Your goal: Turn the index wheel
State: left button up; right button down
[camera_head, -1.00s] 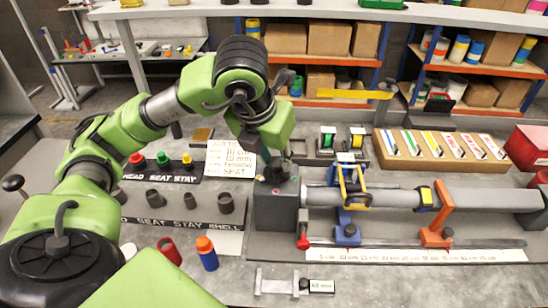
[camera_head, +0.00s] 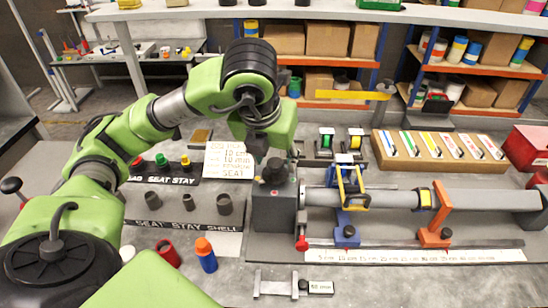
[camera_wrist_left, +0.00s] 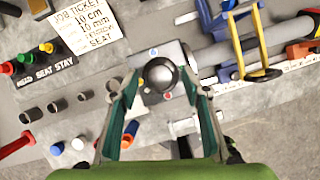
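The index wheel appears to be the dark round knob (camera_head: 275,171) on top of the grey box (camera_head: 274,210) at the left end of the long grey tube. In the left wrist view the knob (camera_wrist_left: 159,73) has a shiny rounded top, with blue, white and red marks on the box face around it. My left gripper (camera_head: 258,152) is above and slightly left of the knob in the head view. In the wrist view its two green-edged fingers (camera_wrist_left: 160,78) are spread on either side of the knob, with visible gaps. My right gripper is not in view.
A blue-and-yellow clamp (camera_head: 348,190) and an orange clamp (camera_head: 438,215) stand along the grey tube (camera_head: 480,197). Left are a job ticket (camera_head: 229,160), colored buttons and dark sockets. Red and blue-orange bottles (camera_head: 206,255) stand in front. A small gauge (camera_head: 293,287) lies at the front.

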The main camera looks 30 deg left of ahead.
pick_arm(q)
jog(key=shift+s, duration=0.1)
jog(key=v, duration=1.2)
dwell(0.4)
jog(key=shift+o, duration=0.2)
jog(key=shift+f, duration=0.15)
